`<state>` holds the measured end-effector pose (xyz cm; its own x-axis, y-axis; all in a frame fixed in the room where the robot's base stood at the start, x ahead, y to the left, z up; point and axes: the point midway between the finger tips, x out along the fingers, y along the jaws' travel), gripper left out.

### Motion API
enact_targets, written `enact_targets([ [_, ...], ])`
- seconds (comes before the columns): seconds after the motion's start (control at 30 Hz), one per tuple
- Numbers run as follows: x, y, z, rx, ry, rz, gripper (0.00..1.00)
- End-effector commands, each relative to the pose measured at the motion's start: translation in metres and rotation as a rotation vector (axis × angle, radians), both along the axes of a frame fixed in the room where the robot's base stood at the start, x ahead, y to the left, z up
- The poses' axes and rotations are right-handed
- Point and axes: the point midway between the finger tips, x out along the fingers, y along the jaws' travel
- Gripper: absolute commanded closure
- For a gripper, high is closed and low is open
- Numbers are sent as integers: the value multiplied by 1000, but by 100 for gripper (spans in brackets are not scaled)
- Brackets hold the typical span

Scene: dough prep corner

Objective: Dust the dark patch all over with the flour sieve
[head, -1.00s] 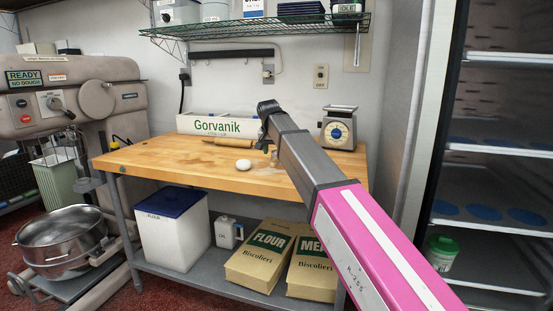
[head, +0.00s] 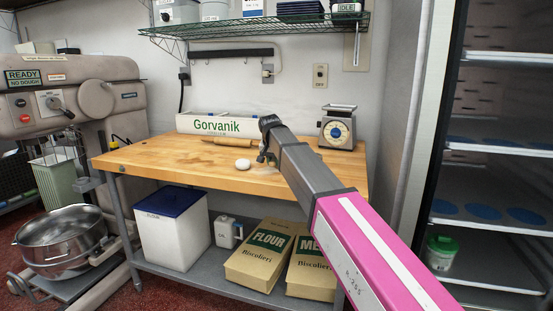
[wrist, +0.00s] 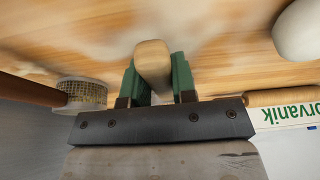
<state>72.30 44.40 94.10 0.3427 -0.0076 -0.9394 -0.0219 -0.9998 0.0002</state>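My gripper (head: 264,158) is low over the wooden table, just right of a white egg-shaped piece (head: 243,164). In the wrist view its green fingers (wrist: 156,82) are shut on a pale wooden handle (wrist: 153,62). Whatever is at the handle's other end is hidden. A round mesh-sided drum (wrist: 84,93) like a sieve, beside a brown rod (wrist: 28,89), shows left of the gripper in the wrist view, apart from the fingers. A pale, floury smear (wrist: 205,22) lies on the blurred wood beyond the fingers. I cannot make out a clear dark patch.
The wooden table (head: 150,160) is bare at its left. A rolling pin (head: 228,143) lies before the Gorvanik box (head: 190,124). A scale (head: 337,130) stands at the back right. The wire shelf (head: 300,22) hangs above.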

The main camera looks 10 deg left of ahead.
Motion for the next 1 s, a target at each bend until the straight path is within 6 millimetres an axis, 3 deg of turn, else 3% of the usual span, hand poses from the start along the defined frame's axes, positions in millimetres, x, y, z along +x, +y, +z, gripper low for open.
enact_targets([
  [0.27,0,0,2,0,-1,0,100],
  [1.0,0,0,33,1,-1,0,100],
])
